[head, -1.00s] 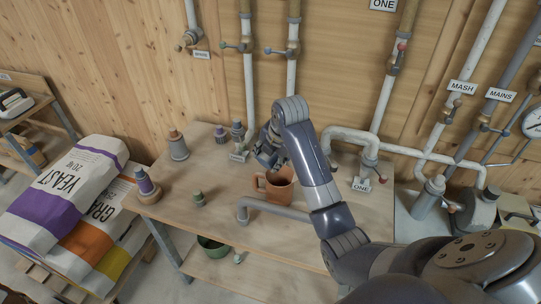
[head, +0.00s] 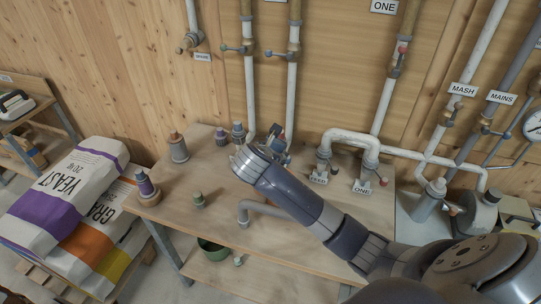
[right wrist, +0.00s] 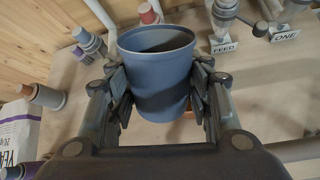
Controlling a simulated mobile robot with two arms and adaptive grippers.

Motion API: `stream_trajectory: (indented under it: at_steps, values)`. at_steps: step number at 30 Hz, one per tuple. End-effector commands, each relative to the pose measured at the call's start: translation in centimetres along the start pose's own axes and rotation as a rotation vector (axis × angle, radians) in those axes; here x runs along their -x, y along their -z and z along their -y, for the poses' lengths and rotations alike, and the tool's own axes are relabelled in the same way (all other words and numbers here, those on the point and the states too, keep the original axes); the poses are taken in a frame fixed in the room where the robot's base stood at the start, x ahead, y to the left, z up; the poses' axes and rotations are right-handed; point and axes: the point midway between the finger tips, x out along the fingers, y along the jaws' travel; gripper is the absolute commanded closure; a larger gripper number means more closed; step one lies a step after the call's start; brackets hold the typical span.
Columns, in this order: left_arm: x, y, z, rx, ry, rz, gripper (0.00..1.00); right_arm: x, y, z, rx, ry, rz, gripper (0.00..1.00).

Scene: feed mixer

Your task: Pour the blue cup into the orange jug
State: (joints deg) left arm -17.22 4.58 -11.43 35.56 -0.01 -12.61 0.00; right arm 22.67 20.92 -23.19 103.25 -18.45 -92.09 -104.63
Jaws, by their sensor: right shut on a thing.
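The blue cup (right wrist: 155,75) is between the fingers of my right gripper (right wrist: 160,92) in the right wrist view, with both finger pads against its sides. Its rim faces up and part of its dark inside shows; I cannot tell what it holds. In the head view my right gripper (head: 276,145) is mostly behind my own arm, above the back of the bench. The orange jug is hidden behind my arm in the head view. Only a sliver of orange (right wrist: 188,114) shows below the cup in the right wrist view. My left gripper is in neither view.
The wooden bench (head: 200,235) carries several capped bottles at its left and back, and a small green-topped one (head: 199,200). A grey bent pipe (head: 262,207) stands at the front. Labelled pipes (head: 357,140) rise at the back right. Sacks (head: 75,190) lie left of the bench.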

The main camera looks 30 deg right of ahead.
Motion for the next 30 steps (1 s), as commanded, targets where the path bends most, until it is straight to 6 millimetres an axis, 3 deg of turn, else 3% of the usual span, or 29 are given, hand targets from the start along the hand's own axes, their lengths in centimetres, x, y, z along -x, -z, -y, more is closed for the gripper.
stream_trajectory:
  at_steps: [8,21,30]
  values:
    - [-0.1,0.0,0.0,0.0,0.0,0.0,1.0,-0.2,0.0,0.1,0.014,0.005,0.03,0.8]
    - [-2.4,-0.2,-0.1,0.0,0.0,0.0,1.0,-1.6,-0.9,0.8,0.203,0.033,0.482,0.8]
    - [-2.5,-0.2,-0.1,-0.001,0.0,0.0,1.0,-1.4,-1.3,0.7,0.22,0.034,0.532,0.8]
